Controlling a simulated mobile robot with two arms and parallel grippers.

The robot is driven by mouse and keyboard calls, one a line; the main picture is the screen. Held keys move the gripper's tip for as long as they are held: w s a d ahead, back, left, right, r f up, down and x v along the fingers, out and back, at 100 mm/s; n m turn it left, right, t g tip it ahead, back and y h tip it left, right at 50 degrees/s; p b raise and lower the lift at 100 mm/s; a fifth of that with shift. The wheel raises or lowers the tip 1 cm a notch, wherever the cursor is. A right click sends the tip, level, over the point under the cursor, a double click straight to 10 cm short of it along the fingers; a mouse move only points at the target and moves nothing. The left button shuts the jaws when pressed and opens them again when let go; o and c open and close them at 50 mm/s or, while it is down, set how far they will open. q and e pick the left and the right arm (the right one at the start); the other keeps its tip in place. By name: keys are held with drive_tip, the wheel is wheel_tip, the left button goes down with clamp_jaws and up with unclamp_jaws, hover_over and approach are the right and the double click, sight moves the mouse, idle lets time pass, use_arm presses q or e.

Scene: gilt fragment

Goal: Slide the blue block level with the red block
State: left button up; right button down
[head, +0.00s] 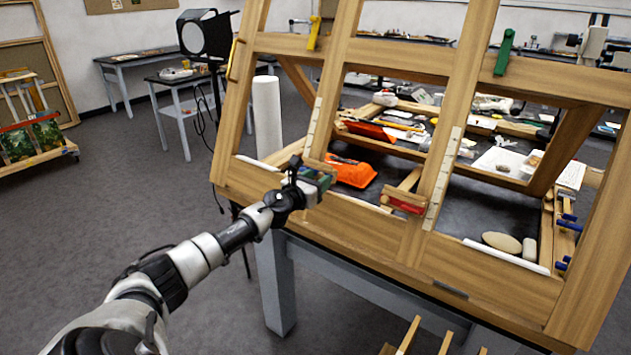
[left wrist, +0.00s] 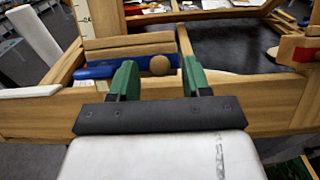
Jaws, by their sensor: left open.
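The blue block (left wrist: 100,71) has a wooden top piece and a round wooden knob (left wrist: 160,65) on its front. In the head view only its wooden top (head: 320,166) shows clearly, near the lower end of the left upright's scale; the gripper hides its face. My left gripper (head: 318,182) is open in front of it. In the left wrist view its green fingers (left wrist: 160,80) stand either side of the knob, apart from it as far as I can see. The red block (head: 405,204) sits low on the right upright and shows at the wrist view's right edge (left wrist: 312,31). My right gripper is not in view.
The wooden frame (head: 500,274) leans over a cluttered dark table. White scale strips run along the left upright (head: 312,125) and right upright (head: 443,165). An orange object (head: 352,172) lies behind the frame, between the uprights.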

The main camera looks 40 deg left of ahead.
use_arm(q)
drive_tip(key=shift+s, duration=0.15)
drive_tip(key=s+d+b, duration=0.1)
drive_tip(key=s+b, duration=0.1)
drive_tip(key=s, duration=0.8)
drive_tip(key=shift+s, duration=0.25)
